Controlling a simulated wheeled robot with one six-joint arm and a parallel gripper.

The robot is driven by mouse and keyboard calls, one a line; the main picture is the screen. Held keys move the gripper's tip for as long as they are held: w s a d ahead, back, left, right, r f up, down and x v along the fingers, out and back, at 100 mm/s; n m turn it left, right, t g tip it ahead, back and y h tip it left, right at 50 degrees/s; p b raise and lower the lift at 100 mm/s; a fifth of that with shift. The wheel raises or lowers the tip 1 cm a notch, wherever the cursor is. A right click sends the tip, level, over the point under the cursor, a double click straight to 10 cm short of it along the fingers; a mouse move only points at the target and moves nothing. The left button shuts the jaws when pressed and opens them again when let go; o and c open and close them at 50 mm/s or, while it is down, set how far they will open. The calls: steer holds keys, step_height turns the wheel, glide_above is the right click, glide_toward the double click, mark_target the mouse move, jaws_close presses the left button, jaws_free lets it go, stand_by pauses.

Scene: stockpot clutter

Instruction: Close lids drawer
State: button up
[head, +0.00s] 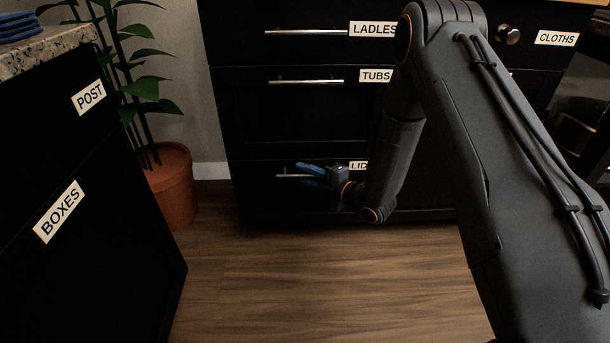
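The lids drawer (262,198) is the bottom black drawer of the cabinet, with a white label (357,166) partly hidden by my arm and reading "LID". Its front looks flush or nearly flush with the drawers above; a small gap cannot be ruled out. Its silver bar handle (285,176) shows at the left end, and the rest is behind my gripper. My gripper (304,171), with blue fingers, is low at the handle, in front of the drawer face. Whether it touches or grips the handle is too small to tell.
Above are the tubs drawer (290,115) and ladles drawer (240,40), both looking shut. A cloths label (556,38) is at the upper right. A black cabinet (110,240) labelled POST and BOXES stands left, beside a potted plant (172,185). The wood floor (320,280) is clear.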

stand_by(0.3)
steer(key=p+v, duration=0.2)
steer(key=v, duration=0.5)
steer(key=shift+s+d+p, duration=0.25)
steer(key=shift+d+p, duration=0.05)
steer(key=shift+r, duration=0.1)
